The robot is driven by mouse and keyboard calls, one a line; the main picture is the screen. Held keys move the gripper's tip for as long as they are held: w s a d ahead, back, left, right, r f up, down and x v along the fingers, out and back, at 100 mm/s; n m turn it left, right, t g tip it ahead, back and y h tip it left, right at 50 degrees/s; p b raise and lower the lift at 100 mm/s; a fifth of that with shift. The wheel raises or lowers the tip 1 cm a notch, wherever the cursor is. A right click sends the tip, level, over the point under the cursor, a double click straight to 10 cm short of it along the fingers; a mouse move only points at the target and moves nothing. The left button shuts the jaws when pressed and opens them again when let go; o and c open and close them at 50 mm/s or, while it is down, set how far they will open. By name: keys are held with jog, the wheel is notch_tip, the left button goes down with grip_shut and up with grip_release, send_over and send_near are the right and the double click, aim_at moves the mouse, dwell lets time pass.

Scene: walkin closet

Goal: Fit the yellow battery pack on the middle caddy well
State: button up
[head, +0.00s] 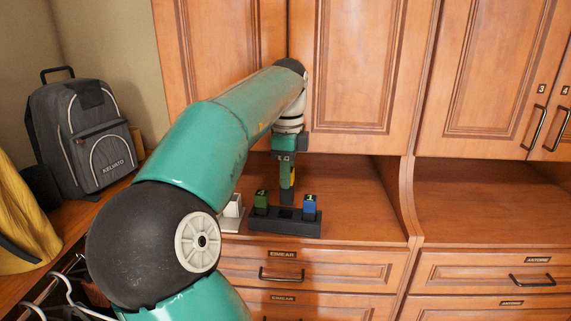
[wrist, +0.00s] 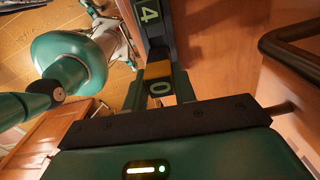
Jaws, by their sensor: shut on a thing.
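The dark caddy (head: 284,227) sits on the wooden counter, with a green pack marked 4 (head: 261,202) in its left well and a blue pack marked 1 (head: 309,207) in its right well. My gripper (head: 287,195) points down over or just behind the caddy's middle. It is shut on the yellow battery pack (wrist: 157,78), which shows a 0 in the wrist view. The green pack also shows in the wrist view (wrist: 150,14), beyond the yellow one. The yellow pack's lower end is hidden, so I cannot tell whether it touches the middle well.
A white and grey item (head: 232,210) stands just left of the caddy. A grey backpack (head: 82,135) and a yellow bag (head: 22,220) are on the left. Cabinet doors (head: 345,65) rise behind. The counter at right (head: 470,205) is clear.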

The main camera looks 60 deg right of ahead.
aim_at(285, 193)
jog(key=shift+w+a+f, duration=0.1)
jog(key=shift+w+f, duration=0.1)
jog(key=shift+f, duration=0.2)
jog(key=shift+s, duration=0.1)
dwell(0.6)
jog(key=shift+f, duration=0.5)
jog(key=shift+f, duration=0.35)
jog(key=shift+f, duration=0.95)
jog(key=shift+f, duration=0.25)
jog(key=shift+f, duration=0.4)
dwell(0.6)
